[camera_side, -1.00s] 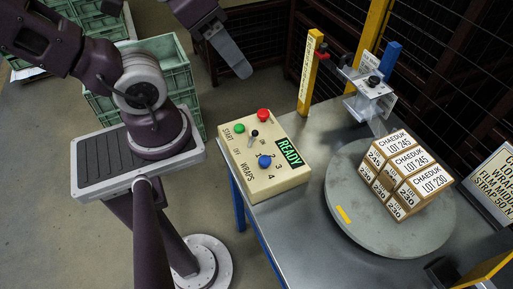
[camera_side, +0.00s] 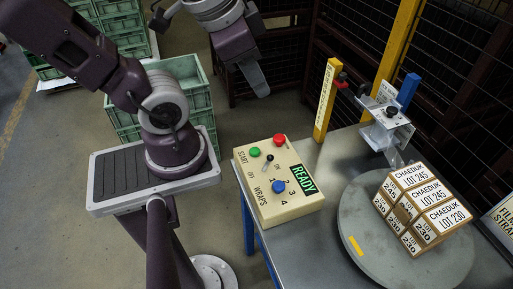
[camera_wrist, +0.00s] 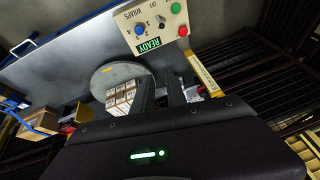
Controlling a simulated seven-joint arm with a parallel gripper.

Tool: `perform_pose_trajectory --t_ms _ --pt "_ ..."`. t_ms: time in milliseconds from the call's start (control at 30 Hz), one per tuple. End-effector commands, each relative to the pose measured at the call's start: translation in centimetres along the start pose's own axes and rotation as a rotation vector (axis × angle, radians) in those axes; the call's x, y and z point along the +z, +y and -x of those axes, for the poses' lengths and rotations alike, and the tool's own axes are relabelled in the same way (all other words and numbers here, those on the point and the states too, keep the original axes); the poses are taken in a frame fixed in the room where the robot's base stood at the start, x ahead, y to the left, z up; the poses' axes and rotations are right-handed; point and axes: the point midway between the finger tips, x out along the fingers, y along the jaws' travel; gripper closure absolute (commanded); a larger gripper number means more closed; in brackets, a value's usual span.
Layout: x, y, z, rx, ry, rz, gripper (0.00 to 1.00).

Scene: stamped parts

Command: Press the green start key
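The green start key (camera_side: 255,152) is a round button on the top left of a beige control box (camera_side: 262,205), beside the word START. It also shows in the wrist view (camera_wrist: 176,8) at the top. My gripper (camera_side: 259,82) is in the air above and behind the box, apart from the key. In the wrist view my gripper's two dark fingers (camera_wrist: 160,90) stand apart with nothing between them. The box also carries a red button (camera_side: 279,140), a small black-tipped lever (camera_side: 268,158), a blue knob (camera_side: 279,187) and a green READY panel (camera_side: 304,180).
A grey turntable (camera_side: 364,262) bears several labelled cartons (camera_side: 422,205) right of the box. A yellow post (camera_side: 326,100) and a metal bracket with a blue part (camera_side: 407,90) stand behind. Green crates (camera_side: 185,80) are at the left. The table between box and turntable is clear.

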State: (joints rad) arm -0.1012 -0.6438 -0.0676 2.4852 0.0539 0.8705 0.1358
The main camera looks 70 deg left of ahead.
Motion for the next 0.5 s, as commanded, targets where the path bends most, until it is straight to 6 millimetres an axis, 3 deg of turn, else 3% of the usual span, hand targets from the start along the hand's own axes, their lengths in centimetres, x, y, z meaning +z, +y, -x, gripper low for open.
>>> perform_pose_trajectory --t_ms 133,267,400,500 --pt "-0.3 -4.3 -5.2 -0.080 -0.253 -0.388 1.00" --pt "0.6 -7.7 -10.2 0.046 -0.419 -0.783 1.00" --pt "2.0 -9.6 -14.7 0.262 -0.419 -1.129 1.00" --pt "2.6 -10.1 -16.7 0.367 -0.350 -1.292 1.00"
